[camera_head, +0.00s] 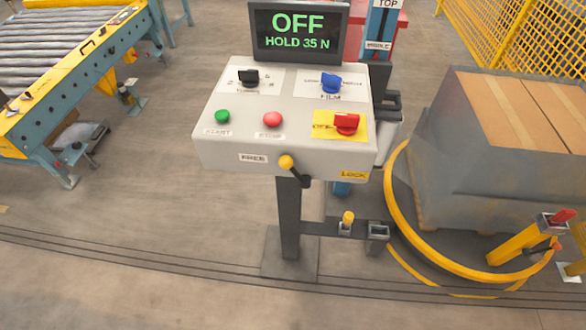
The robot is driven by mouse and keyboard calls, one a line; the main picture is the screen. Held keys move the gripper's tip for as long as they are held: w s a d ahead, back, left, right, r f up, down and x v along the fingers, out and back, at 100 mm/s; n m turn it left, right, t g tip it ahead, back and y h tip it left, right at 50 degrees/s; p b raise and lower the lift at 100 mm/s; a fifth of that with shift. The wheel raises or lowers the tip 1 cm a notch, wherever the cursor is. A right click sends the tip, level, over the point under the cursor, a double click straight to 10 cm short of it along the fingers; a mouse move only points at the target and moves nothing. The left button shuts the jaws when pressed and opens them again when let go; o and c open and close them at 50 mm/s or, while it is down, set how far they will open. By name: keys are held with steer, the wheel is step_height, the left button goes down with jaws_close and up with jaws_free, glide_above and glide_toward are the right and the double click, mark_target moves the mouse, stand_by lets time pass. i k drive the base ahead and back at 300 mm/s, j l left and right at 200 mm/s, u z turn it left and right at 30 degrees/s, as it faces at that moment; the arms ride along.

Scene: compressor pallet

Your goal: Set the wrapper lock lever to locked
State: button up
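The control console (215,150) stands on a dark post in the middle of the head view. On its front lower edge is a short black lever with a yellow ball knob (286,161). The knob is at the upper left end, and the black end is lower right. The FREE label (254,158) is just left of the knob. The yellow LOCK label (354,175) is farther right. The lever leans toward the FREE side. The display (298,30) reads OFF and HOLD 35 N. My gripper is not in view.
The console top has a green button (222,116), a red button (273,119), a black knob (248,77), a blue knob (331,83) and a red switch (346,123). A wrapped pallet load (500,165) stands right, inside a yellow ring (400,210). A roller conveyor (60,100) is left. The front floor is clear.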

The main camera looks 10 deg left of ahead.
mark_target(286, 162)
steer(key=i+j, duration=0.65)
steer(key=j, duration=0.25)
steer(key=i+j, duration=0.35)
steer(key=k+j, duration=0.1)
steer(key=k, duration=0.4)
steer(key=k+j, duration=0.1)
steer(key=k, duration=0.4)
